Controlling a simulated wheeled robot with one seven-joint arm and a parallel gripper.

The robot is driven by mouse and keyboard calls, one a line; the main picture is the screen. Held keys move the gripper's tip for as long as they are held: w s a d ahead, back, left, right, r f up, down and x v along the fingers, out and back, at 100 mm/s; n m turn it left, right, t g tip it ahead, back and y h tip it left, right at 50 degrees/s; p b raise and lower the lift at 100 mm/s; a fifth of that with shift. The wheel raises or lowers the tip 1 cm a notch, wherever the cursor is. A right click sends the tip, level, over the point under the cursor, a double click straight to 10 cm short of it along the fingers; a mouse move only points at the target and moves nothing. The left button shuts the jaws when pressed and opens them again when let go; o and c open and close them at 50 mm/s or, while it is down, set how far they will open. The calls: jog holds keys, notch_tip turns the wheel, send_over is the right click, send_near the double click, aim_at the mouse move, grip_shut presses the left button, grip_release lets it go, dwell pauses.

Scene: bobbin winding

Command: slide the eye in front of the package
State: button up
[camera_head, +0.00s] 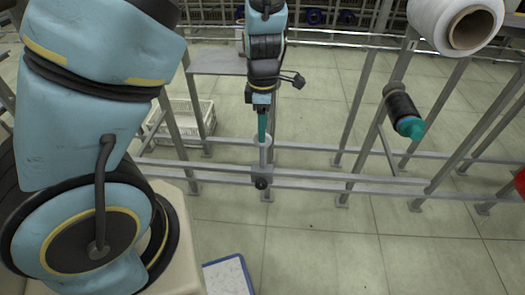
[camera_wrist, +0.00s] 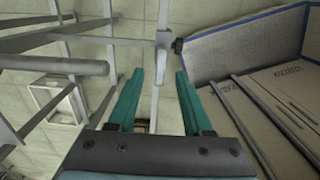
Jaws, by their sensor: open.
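A grey slider clamp (camera_head: 262,172) with a black knob (camera_head: 261,185) sits on the low front rail. A pale upright part (camera_head: 264,142) stands above the clamp; whether it carries the eye is too small to tell. The clamp (camera_wrist: 163,40) and knob (camera_wrist: 178,45) also show at the top middle of the wrist view. My gripper (camera_head: 262,138) points down over the clamp, its teal fingers overlapping the pale part. In the wrist view my gripper (camera_wrist: 157,74) is open with nothing seen held between the fingers. A white package (camera_head: 430,18) with a brown core is at upper right.
A dark holder with a teal tip (camera_head: 408,126) hangs below the package. The rail (camera_head: 320,180) continues right past slanted posts. A white crate (camera_head: 182,125) stands behind at left. A blue-edged panel (camera_head: 228,276) lies in front. Open floor is at lower right.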

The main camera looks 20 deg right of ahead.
aim_at(262, 145)
notch_tip(262, 145, down, 9)
jog(key=shift+f+b, duration=0.15)
jog(key=shift+b, duration=0.55)
